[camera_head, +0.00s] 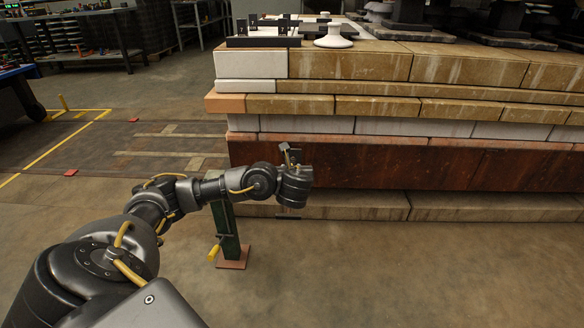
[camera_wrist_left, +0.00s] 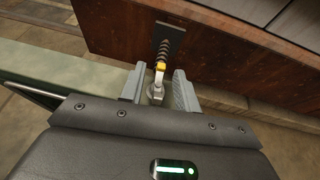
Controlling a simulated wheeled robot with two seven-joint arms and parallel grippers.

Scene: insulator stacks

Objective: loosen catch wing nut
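In the left wrist view a small silvery metal piece (camera_wrist_left: 157,82), perhaps the catch wing nut, stands between the fingers of my left gripper (camera_wrist_left: 158,84). The fingers are apart, with a visible gap on each side of it. Beyond it is a yellow part (camera_wrist_left: 160,66), then a dark ribbed rod (camera_wrist_left: 163,50) running to a black plate (camera_wrist_left: 170,36) on the red-brown panel. In the head view my left arm reaches to the front of that panel (camera_head: 420,165); its fingertips and the metal piece cannot be made out there. My right gripper is not in view.
A green post (camera_head: 228,240) with a yellow handle (camera_head: 213,252) stands on the floor below my left forearm. Above the panel are stone courses (camera_head: 370,66) bearing a white insulator disc (camera_head: 333,40) and a black rack (camera_head: 263,42). The floor at right front is clear.

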